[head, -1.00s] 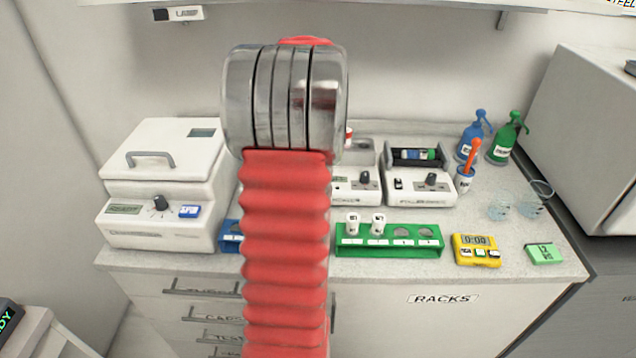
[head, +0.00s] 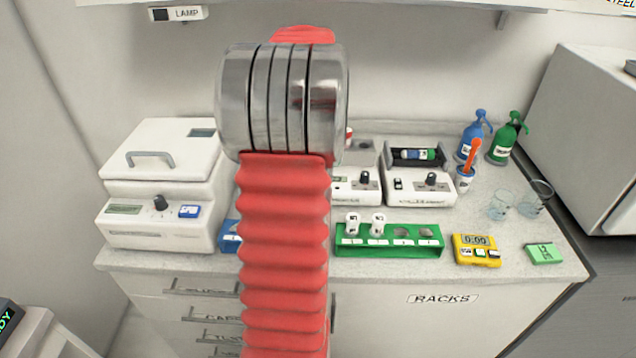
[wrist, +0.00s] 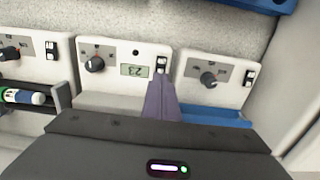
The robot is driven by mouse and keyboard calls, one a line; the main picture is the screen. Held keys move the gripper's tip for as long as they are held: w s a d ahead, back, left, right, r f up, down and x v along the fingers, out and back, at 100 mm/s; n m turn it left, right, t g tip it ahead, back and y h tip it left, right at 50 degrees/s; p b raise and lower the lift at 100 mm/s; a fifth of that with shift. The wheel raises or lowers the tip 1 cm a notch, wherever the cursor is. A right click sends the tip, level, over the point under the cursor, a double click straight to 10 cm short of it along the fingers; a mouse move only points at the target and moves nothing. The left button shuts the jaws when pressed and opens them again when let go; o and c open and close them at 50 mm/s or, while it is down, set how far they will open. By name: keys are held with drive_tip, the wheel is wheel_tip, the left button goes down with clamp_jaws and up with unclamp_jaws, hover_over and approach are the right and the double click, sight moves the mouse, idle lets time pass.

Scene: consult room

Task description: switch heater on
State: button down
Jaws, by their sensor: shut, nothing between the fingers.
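In the wrist view, a white unit with a display reading 23 (wrist: 110,52) stands in the middle; it looks like the heater, though I read no name on it. It has a dark knob with a red mark (wrist: 94,64) and a small black-and-white rocker switch (wrist: 161,64) at its right end. My gripper (wrist: 161,82) is shut and empty, its purple fingertips right by that switch. I cannot tell whether they touch it. The fingers partly cover the gap to the neighbouring unit. In the head view, my arm hides the gripper and part of the heater (head: 352,188).
A similar white unit with a knob (wrist: 215,75) stands close on the right in the wrist view, and a tube roller (wrist: 22,95) on the left. In the head view, a green rack (head: 390,248), a yellow timer (head: 476,250) and a white centrifuge-like box (head: 160,190) share the counter.

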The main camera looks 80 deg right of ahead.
drive_tip(key=shift+r, duration=1.6)
